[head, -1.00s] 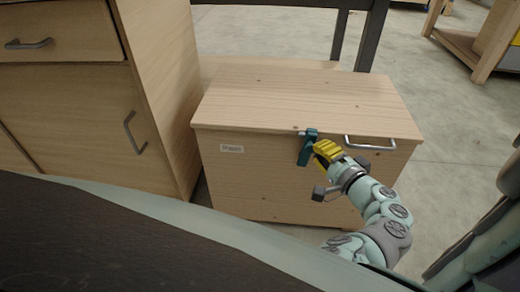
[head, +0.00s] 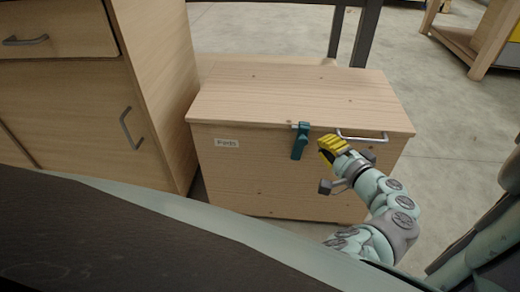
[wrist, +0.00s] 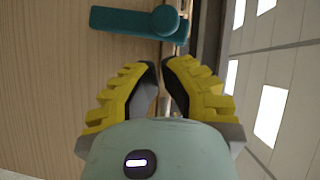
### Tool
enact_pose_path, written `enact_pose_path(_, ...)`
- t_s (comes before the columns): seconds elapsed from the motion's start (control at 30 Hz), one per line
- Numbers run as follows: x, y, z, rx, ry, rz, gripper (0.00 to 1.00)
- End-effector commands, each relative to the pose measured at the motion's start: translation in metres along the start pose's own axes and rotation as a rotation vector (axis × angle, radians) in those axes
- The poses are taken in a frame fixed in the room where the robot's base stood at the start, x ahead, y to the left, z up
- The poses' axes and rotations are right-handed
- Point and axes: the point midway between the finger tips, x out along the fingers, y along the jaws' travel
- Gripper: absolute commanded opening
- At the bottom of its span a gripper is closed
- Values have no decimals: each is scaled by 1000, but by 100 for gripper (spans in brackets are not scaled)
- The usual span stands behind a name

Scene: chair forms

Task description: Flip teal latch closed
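The teal latch (head: 300,142) is on the front of the wooden chest (head: 250,170), just below the lid edge. Its arm hangs down against the front, slightly tilted. In the wrist view the latch (wrist: 125,20) lies across the top, with its round knob near the lid seam. My gripper (head: 322,147), with yellow ribbed fingers, is just right of the latch and apart from it. In the wrist view my gripper (wrist: 161,68) has its fingertips almost together with a narrow gap, and nothing is between them.
A metal handle (head: 362,137) is on the chest front, right behind my gripper. A white label (head: 227,143) is left of the latch. A wooden cabinet (head: 150,100) stands close on the left. Open floor (head: 440,120) lies to the right.

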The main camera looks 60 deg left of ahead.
Motion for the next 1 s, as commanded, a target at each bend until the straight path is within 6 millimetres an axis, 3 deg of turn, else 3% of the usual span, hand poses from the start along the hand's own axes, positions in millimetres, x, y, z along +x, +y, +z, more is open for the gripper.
enact_pose_path(0.2,-52,4,-3,2,11,4,0)
enact_pose_path(0.4,-84,7,-2,2,11,2,0)
enact_pose_path(0.63,-99,9,-1,1,8,0,0)
enact_pose_path(1.0,-100,9,0,0,5,-1,0)
